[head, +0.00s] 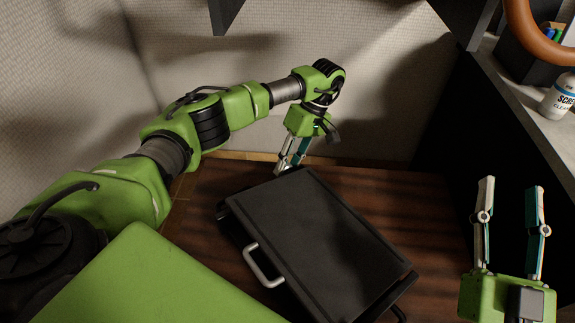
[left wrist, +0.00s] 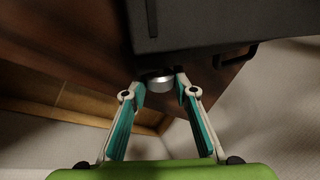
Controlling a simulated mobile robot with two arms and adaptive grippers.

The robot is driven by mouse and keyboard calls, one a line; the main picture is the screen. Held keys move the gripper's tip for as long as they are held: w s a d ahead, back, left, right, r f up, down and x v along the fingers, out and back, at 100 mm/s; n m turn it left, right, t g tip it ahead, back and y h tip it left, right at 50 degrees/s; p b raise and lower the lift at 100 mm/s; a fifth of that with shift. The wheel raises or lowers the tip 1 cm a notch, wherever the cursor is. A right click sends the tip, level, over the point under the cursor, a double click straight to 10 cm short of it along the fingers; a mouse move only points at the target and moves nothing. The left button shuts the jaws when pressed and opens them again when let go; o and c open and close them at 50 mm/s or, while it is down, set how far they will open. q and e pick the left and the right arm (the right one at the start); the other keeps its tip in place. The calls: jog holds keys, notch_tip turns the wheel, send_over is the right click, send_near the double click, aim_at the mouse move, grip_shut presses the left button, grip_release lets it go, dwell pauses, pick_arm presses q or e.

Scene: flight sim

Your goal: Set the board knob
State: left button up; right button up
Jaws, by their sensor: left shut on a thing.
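The board is a black, flat-topped unit (head: 315,240) lying on a brown wooden surface. Its knob is a short silver cylinder (left wrist: 159,81) at the board's edge in the left wrist view; in the head view the gripper and the board's corner mostly hide it. My left gripper (head: 285,168) reaches down at the board's far left corner. In the left wrist view its two fingers (left wrist: 160,88) are on either side of the knob, shut on it. My right gripper (head: 511,184) is open and empty, right of the board.
A silver handle (head: 262,266) sticks out of the board's left side. A counter (head: 520,98) at the right holds a white cleaner bottle (head: 560,97) and a dark bin (head: 530,58). Bare wood (head: 420,195) lies right of the board. A pale wall stands behind.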

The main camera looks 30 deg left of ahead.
pick_arm(q)
jog(key=o, duration=1.1)
jog(key=v, duration=1.2)
